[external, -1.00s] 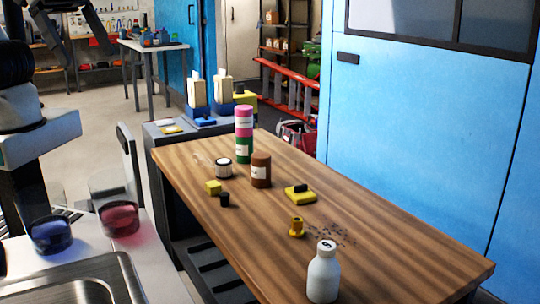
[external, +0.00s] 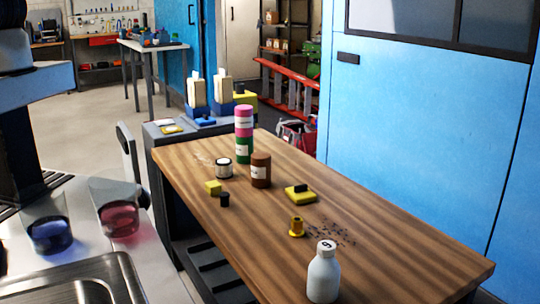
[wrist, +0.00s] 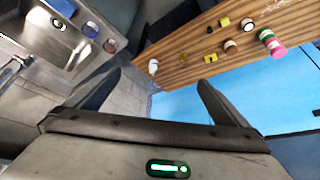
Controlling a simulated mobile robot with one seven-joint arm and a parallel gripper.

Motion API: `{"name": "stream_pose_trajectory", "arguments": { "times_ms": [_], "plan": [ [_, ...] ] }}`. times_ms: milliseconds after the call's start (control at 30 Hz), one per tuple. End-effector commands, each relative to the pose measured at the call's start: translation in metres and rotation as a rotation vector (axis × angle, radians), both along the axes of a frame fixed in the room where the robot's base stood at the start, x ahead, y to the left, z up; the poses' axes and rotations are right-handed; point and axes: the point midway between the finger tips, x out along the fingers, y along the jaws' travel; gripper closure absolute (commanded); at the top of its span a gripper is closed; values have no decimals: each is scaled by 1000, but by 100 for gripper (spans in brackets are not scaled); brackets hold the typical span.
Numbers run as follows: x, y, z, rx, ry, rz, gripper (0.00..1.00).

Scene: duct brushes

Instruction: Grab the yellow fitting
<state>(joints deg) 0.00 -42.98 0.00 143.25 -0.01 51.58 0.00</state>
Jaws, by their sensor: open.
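My gripper (wrist: 160,80) is open and empty, well apart from the table and fitting. The gripper is out of the external view, where only part of my arm shows at the left.
A white bottle (external: 323,273) stands nearest the fitting at the front. The yellow block (external: 300,194), a brown cylinder (external: 261,170), a white jar (external: 224,168), a yellow cube (external: 213,187), a black cap (external: 224,199) and a pink-green stack (external: 244,135) stand farther back. Dark debris (external: 330,236) lies beside the fitting.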

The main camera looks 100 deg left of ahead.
Motion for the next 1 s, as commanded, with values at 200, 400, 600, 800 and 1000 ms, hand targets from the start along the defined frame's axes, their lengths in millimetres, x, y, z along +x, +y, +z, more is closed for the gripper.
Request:
{"name": "stream_pose_trajectory", "arguments": {
  "times_ms": [200, 400, 600, 800, 1000],
  "plan": [
    [0, 0, 0, 0, 0, 0, 0],
    [0, 0, 0, 0, 0, 0, 25],
    [0, 0, 0, 0, 0, 0, 49],
    [0, 0, 0, 0, 0, 0, 49],
    [31, 1, -17, -18, 26, -26, 49]
  ]
}}
